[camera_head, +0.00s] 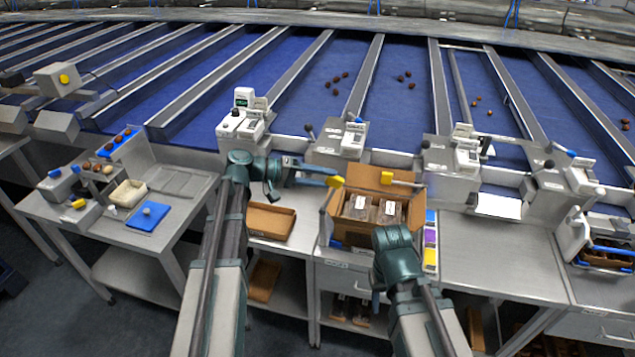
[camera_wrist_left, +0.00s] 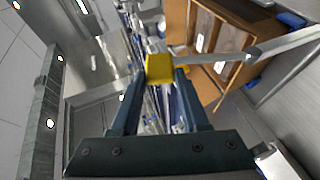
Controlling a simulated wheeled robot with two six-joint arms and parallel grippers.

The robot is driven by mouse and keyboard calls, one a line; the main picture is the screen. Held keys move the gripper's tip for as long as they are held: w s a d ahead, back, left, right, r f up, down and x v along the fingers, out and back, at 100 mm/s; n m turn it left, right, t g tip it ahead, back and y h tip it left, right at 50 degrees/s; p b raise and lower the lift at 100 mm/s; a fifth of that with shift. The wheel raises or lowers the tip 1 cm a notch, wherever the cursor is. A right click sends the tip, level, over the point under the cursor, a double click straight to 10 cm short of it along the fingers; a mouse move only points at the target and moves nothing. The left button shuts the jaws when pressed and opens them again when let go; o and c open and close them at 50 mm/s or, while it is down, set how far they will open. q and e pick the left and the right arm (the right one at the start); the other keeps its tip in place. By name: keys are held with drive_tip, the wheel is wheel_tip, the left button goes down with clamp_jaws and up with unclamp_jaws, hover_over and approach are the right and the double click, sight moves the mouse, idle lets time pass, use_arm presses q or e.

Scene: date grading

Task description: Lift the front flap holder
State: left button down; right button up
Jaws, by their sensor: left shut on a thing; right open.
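My left gripper (camera_head: 328,181) reaches in from the left and is shut on the yellow end of a flap holder (camera_head: 335,182), beside the carton's left edge. In the left wrist view the yellow block (camera_wrist_left: 159,68) sits between the fingertips, and a thin metal bar (camera_wrist_left: 212,61) runs right from it. A second yellow-ended holder (camera_head: 386,177) stands over the back of the carton, with its bar running right. The open brown carton (camera_head: 345,231) holds clear packs with white labels. My right arm's teal wrist is in front of the carton; its fingers are hidden.
A brown tray (camera_head: 270,222) lies left of the carton. Blue, purple and yellow blocks (camera_head: 430,236) line its right side. The steel table (camera_head: 490,255) farther right is clear. Grey machine units (camera_head: 338,137) stand close behind the carton.

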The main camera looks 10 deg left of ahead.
use_arm(q)
drive_tip(key=a+f+n+t+h+b, duration=0.1)
drive_tip(key=a+h+b, duration=0.4)
drive_tip(key=b, duration=0.6)
drive_tip(key=shift+a+f+n+t+b, duration=0.35)
drive_tip(key=shift+a+f+n+t, duration=0.1)
drive_tip(key=shift+a+n, duration=0.2)
drive_tip(key=shift+c, duration=2)
unclamp_jaws()
drive_tip(key=shift+w+a, duration=0.1)
drive_tip(key=shift+a, duration=0.05)
drive_tip(key=b+v, duration=0.2)
drive_tip(key=v, duration=1.1)
drive_tip(key=shift+a, duration=0.4)
drive_tip(key=shift+f, duration=0.15)
